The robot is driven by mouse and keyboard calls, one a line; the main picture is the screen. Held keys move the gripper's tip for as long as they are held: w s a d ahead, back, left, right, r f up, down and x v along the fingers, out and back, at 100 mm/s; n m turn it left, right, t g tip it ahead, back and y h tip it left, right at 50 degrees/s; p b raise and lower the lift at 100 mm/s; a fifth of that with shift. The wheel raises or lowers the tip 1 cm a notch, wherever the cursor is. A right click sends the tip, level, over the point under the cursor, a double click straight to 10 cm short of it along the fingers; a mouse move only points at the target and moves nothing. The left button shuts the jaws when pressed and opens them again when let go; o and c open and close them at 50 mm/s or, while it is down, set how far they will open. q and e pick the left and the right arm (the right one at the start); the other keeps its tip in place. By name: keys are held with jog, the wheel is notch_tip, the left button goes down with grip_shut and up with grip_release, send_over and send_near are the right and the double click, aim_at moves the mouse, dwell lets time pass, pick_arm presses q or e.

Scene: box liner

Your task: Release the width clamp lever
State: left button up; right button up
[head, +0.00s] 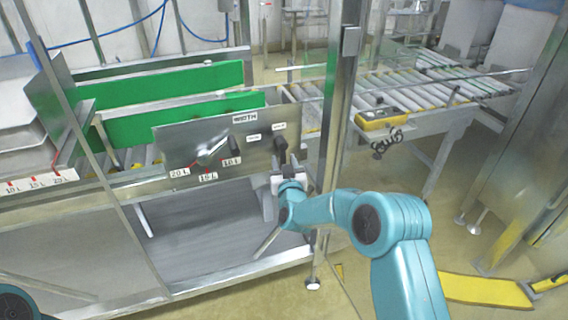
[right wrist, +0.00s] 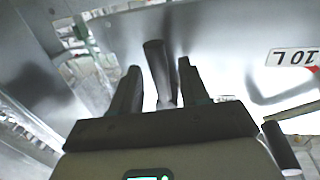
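The width clamp lever (head: 280,145) is a dark handle at the right end of the grey metal panel (head: 190,145) marked WIDTH. In the right wrist view the lever (right wrist: 158,72) stands between the two fingers of my right gripper (right wrist: 159,66), with a gap on each side. In the head view my right gripper (head: 286,165) is just below the lever, partly hidden by its own wrist. It is open. My left gripper is out of view; only a piece of my left arm shows at the lower left.
A steel post (head: 333,110) stands close right of the gripper. Green guide boards (head: 150,90) are behind the panel. A yellow control box (head: 383,118) hangs on the roller conveyor.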

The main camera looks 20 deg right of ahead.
grip_shut()
jog(key=shift+a+m+g+b, duration=0.3)
jog(key=shift+a+m+b, duration=0.3)
jog(key=shift+m+b, duration=0.7)
jog(key=a+m+b, duration=0.1)
jog(key=m, duration=0.1)
jog(key=r+m+y+b, duration=0.1)
jog(key=m+b, duration=0.1)
jog(key=a+r+m+g+b, duration=0.1)
jog(key=m, duration=0.2)
jog(key=shift+a+r+b, duration=0.1)
jog(key=shift+a+b, duration=0.25)
jog(key=m+b, duration=0.1)
jog(key=r+m+y, duration=0.1)
jog(key=shift+s+a+r+m+b, duration=0.15)
jog(key=shift+a+m+b, duration=0.1)
jog(key=shift+m+b, duration=0.15)
jog(key=shift+a+r+m+y+b, duration=0.1)
jog(key=shift+r+m+y+b, duration=0.35)
jog(key=shift+m, duration=0.45)
jog(key=shift+r, duration=0.15)
